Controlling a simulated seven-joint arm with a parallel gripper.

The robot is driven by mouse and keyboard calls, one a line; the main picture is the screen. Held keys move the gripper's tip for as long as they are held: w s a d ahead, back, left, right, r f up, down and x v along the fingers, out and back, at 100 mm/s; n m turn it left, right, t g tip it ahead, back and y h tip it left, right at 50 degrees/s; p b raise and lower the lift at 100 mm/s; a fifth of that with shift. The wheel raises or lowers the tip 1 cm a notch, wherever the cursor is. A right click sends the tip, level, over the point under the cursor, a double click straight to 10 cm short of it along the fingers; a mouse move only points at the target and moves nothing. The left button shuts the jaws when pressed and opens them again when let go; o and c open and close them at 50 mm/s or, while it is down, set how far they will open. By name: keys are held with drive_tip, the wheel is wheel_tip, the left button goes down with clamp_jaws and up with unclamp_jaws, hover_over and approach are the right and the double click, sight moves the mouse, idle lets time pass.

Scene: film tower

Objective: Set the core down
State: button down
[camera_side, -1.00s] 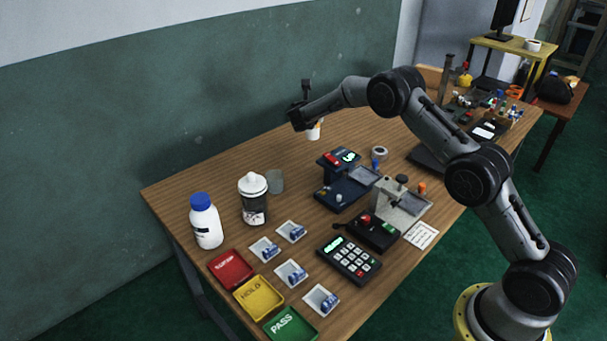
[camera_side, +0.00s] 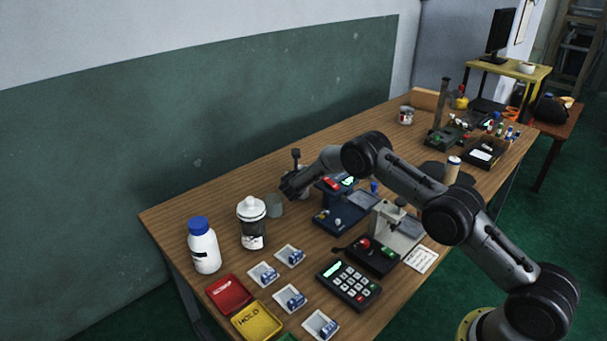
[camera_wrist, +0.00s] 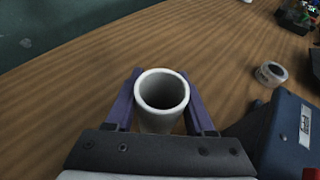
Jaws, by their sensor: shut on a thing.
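The core (camera_wrist: 161,98) is a white hollow tube, open end facing the wrist camera. It sits between the two purple fingers of my gripper (camera_wrist: 161,105), which is shut on it. In the side view my gripper (camera_side: 295,186) is low over the table, just left of the dark blue device and behind the grey disc. The core is mostly hidden there by the wrist. I cannot tell whether its lower end touches the wooden table (camera_wrist: 90,75).
The blue device (camera_side: 345,212) is close on the right and also shows in the wrist view (camera_wrist: 290,135).

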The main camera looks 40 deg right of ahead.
drive_tip(key=shift+f, duration=0.3)
drive_tip(key=c, duration=0.5)
unclamp_jaws()
drive_tip(key=shift+c, duration=0.2)
drive_tip(key=shift+r, duration=0.15)
